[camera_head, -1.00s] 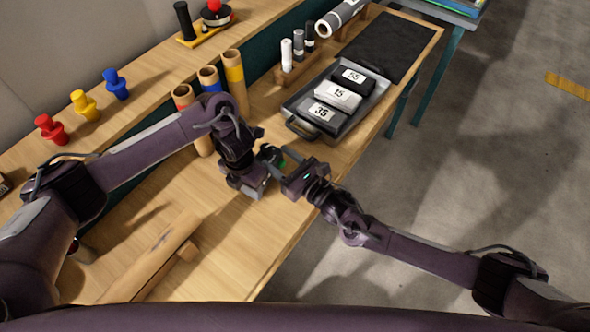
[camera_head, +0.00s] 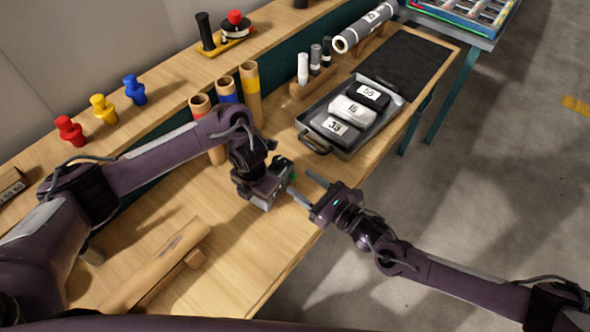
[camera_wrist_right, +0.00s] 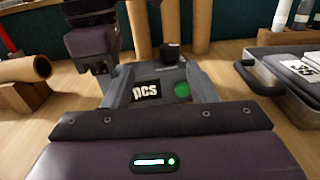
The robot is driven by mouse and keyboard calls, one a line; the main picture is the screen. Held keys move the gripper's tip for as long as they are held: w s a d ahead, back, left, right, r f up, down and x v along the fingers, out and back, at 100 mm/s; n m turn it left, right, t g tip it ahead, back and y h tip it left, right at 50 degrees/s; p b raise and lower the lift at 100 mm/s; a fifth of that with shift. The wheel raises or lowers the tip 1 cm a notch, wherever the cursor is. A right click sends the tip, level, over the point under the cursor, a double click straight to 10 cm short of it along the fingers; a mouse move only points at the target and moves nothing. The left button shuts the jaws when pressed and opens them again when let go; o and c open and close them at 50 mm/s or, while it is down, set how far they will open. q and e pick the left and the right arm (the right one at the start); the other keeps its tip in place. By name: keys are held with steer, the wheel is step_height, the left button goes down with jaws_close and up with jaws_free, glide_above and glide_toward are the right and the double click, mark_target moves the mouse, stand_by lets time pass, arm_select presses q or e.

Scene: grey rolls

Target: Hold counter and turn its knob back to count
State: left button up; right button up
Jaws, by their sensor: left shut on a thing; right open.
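The counter (camera_head: 285,171) is a small dark device, partly hidden by my left gripper in the head view. In the right wrist view, the counter (camera_wrist_right: 160,88) shows a "pcs" label and a round green spot. A short black knob (camera_wrist_right: 170,52) shows just beyond its face. My left gripper (camera_head: 276,183) is shut on the counter and holds it above the bench. My right gripper (camera_head: 308,186) is open, its fingers pointing at the counter. In the right wrist view, the right gripper's fingers (camera_wrist_right: 160,70) appear either side of the label; contact cannot be told.
A grey tray (camera_head: 313,146) with numbered dark and white packs lies beyond the grippers. Cardboard tubes (camera_head: 252,94) stand behind the left arm. A brown roll (camera_head: 150,268) lies at the front of the bench. Floor lies open to the right.

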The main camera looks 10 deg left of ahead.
mark_target(281, 160)
steer(key=w+d+r+n+g+h, duration=0.1)
steer(key=w+d+r+n+g, duration=0.4)
steer(key=g, duration=0.4)
steer(key=shift+n, duration=0.6)
steer(key=x, duration=0.8)
steer(key=w+x, duration=0.1)
steer(key=x, duration=0.3)
steer(key=shift+a+f, duration=0.2)
steer(key=c, duration=1)
